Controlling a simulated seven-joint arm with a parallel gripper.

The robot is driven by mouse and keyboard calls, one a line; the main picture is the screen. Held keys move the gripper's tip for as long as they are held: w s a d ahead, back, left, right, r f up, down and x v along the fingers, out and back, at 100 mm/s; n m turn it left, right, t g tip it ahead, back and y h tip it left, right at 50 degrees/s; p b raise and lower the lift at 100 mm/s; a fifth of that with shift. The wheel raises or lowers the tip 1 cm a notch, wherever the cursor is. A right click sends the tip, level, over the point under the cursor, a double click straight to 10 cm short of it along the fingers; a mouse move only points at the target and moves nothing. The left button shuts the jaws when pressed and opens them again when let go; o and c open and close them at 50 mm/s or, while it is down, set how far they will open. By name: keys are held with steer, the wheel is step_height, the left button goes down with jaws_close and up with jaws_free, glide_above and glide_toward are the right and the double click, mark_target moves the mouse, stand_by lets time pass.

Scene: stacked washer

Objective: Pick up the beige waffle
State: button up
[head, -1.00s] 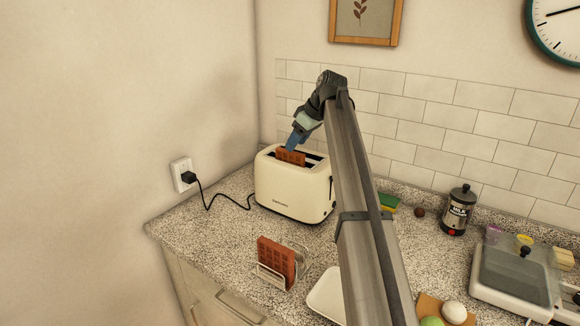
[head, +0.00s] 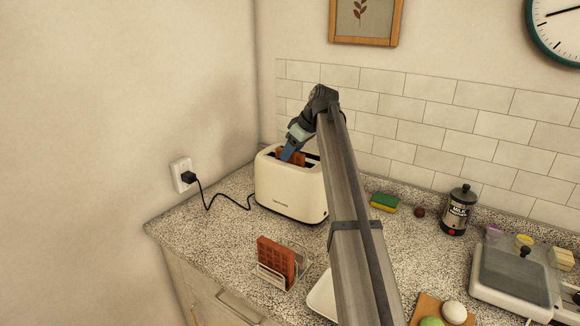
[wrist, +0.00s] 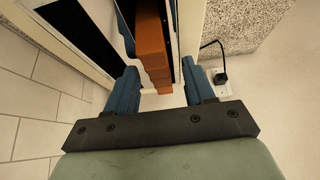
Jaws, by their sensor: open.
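An orange-brown waffle (head: 299,158) stands upright in a slot of the cream toaster (head: 290,193), its top edge showing above the slot. It also shows in the wrist view (wrist: 152,48). My gripper (head: 288,153) points down at it, and in the wrist view its blue fingers (wrist: 150,25) are open, one on each side of the waffle. I cannot tell whether either finger touches it. Another reddish-brown waffle (head: 276,261) stands in a wire rack (head: 296,272) on the counter. No waffle looks clearly beige.
The toaster's black cord runs to a wall outlet (head: 181,172). Walls close off the left and back.

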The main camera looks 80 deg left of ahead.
steer(key=shift+f, duration=0.1)
stand_by(0.3)
jaws_close()
stand_by(0.4)
